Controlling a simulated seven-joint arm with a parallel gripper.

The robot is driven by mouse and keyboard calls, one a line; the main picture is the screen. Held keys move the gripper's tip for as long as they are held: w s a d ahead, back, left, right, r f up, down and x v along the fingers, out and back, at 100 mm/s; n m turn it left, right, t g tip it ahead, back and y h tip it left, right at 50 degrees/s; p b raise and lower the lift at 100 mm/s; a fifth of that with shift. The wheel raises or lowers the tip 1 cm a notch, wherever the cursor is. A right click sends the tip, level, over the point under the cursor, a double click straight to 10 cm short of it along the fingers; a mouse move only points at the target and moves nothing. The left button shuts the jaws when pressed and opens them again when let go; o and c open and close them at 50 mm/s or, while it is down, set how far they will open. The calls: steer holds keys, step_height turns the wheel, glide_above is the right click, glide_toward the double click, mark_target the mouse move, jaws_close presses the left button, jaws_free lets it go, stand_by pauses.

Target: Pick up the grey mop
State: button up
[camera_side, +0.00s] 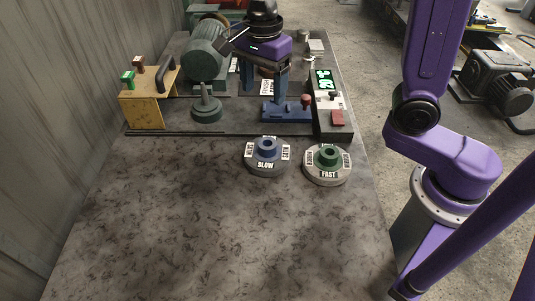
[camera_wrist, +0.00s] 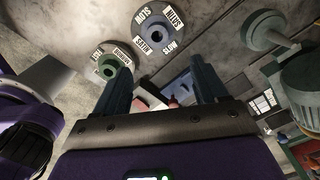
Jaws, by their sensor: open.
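Two round grey discs lie flat on the bench. One has a blue hub and the label SLOW (camera_side: 267,168); it also shows at the top of the wrist view (camera_wrist: 153,16). The other has a green hub and the label FAST (camera_side: 327,177); it is smaller in the wrist view (camera_wrist: 115,65). I cannot tell which, if either, is the grey mop. My gripper (camera_wrist: 160,84) is open, and nothing is seen held between its fingers.
A green motor (camera_side: 203,60) and its round-footed stand (camera_side: 207,112) are left of my wrist. A blue stand (camera_side: 284,113) with a red knob is beneath it. A control box (camera_side: 329,113) with a green display stands right. The front bench is clear.

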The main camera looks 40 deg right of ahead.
glide_above(267, 140)
steer(key=a, duration=0.1)
step_height(267, 140, down, 11)
steer(key=shift+s+d+f, duration=0.1)
steer(key=shift+s+f, duration=0.05)
steer(key=shift+f, duration=0.65)
steer(key=shift+s+f, duration=0.2)
steer(key=shift+f, duration=0.65)
steer(key=shift+s+d+f, duration=0.1)
steer(key=shift+s+f, duration=0.05)
steer(key=shift+f, duration=0.65)
steer(key=c, duration=1.3)
steer(key=shift+o, duration=0.2)
steer(key=shift+r, duration=0.1)
